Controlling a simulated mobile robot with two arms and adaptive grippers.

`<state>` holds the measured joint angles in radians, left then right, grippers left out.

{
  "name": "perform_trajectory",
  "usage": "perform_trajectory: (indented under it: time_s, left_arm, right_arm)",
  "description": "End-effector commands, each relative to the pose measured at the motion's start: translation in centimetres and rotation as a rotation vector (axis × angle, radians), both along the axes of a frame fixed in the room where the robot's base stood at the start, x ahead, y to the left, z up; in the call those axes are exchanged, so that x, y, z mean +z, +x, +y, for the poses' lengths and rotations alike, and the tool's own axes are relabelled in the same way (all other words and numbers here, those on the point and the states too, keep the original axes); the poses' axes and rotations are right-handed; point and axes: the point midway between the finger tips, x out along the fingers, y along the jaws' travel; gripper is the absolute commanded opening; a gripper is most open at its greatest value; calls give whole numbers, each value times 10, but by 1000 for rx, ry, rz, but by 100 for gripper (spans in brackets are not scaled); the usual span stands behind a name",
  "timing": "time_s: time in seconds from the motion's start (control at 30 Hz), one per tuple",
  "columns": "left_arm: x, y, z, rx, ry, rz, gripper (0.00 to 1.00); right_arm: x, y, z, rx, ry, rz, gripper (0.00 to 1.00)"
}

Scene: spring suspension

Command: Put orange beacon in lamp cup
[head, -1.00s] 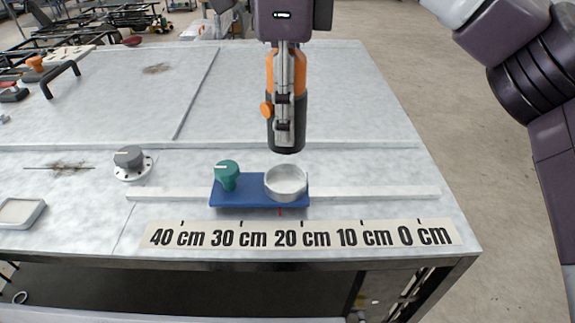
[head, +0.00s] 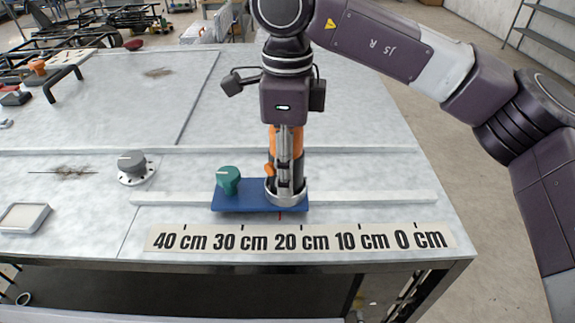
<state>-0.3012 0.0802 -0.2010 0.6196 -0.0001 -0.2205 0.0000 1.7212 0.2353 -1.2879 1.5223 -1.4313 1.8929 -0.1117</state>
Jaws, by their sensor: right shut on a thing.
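The orange beacon (head: 271,140) has an orange upper body and a dark lower part. It stands upright with its lower end inside the silver lamp cup (head: 287,201). The cup sits at the right end of a blue base (head: 240,204), which also carries a green knob (head: 229,180). My right gripper (head: 285,178) comes down from above and is shut on the beacon, its fingers partly covering it. Whether the beacon touches the cup's floor is hidden. My left gripper is not in view.
A printed centimetre scale (head: 300,239) lies along the table's front edge. A grey dial (head: 132,163) and a small white tray (head: 24,218) are to the left. A black handle (head: 62,80) is at the far left. The table's right side is clear.

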Motion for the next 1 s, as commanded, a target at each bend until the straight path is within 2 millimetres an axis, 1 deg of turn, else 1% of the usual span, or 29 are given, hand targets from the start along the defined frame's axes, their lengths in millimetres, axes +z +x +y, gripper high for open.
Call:
perform_trajectory:
  time_s: [0.03, 0.17, 0.2, 0.5, 0.57, 0.67, 0.77, 0.8, 0.9, 1.0]
  left_arm:
    - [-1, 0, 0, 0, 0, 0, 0]
    - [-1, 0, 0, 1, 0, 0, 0]
    - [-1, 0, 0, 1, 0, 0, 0]
    - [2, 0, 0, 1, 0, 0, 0]
    - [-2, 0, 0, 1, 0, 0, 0]
    - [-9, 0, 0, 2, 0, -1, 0]
    - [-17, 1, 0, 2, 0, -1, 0]
    - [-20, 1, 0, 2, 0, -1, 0]
    - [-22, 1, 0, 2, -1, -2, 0]
    - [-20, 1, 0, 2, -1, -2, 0]
  right_arm:
    - [-1, 0, 0, 0, 0, 0, 43]
    - [-1, 0, 0, 0, 0, 0, 57]
    - [-1, 0, 0, 0, 0, 0, 58]
    - [2, 0, 0, 0, 0, 0, 58]
    - [5, 1, 0, -1, 1, -2, 58]
    - [19, 1, 1, -2, 1, -4, 58]
    - [40, 1, 1, -1, 1, -5, 58]
    - [49, 0, 1, -1, 2, -5, 58]
    - [73, 1, 1, -1, 1, -5, 58]
    - [91, 1, 0, -2, -1, -4, 58]
